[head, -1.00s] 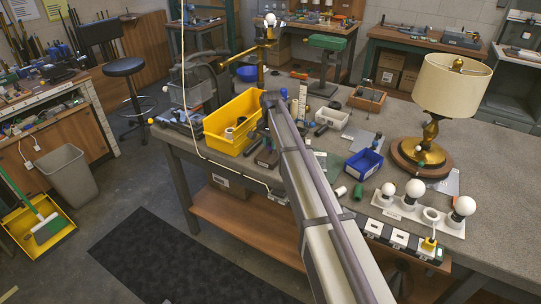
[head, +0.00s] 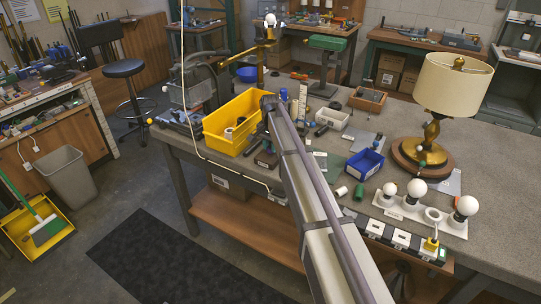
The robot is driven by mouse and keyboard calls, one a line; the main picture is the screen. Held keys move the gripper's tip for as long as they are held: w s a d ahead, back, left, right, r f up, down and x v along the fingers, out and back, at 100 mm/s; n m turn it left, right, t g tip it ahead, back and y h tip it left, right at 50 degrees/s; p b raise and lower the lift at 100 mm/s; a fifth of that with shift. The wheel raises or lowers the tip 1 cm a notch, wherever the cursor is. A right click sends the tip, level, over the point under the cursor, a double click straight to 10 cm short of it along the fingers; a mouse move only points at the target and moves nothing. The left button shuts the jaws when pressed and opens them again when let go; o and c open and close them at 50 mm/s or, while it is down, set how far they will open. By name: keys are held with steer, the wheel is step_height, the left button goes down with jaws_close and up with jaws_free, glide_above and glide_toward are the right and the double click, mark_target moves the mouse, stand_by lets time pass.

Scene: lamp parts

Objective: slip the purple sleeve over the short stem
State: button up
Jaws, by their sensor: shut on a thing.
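My arm reaches from the bottom of the head view up to the workbench (head: 330,190), its elbow beside a yellow bin (head: 213,128). My gripper is hidden behind the arm, so I cannot see its fingers or what is between them. I cannot make out the purple sleeve. A small dark block (head: 265,160) lies by the bin's right side, partly covered by the arm. I cannot tell whether the short stem is there.
A brass lamp (head: 432,130) stands on the right of the bench. A blue tray (head: 364,164), a white tray (head: 333,117), and a white strip with bulbs (head: 405,205) lie around. A blue cylinder (head: 283,98) stands behind the arm. The bench front has small loose parts.

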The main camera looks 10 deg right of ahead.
steer(key=shift+f+b, duration=0.5)
stand_by(1.0)
stand_by(1.3)
steer(key=o, duration=1)
steer(key=shift+c, duration=0.2)
step_height(320, 180, up, 11)
steer(key=p, duration=1.1)
steer(key=shift+r, duration=0.1)
steer(key=shift+f, duration=0.2)
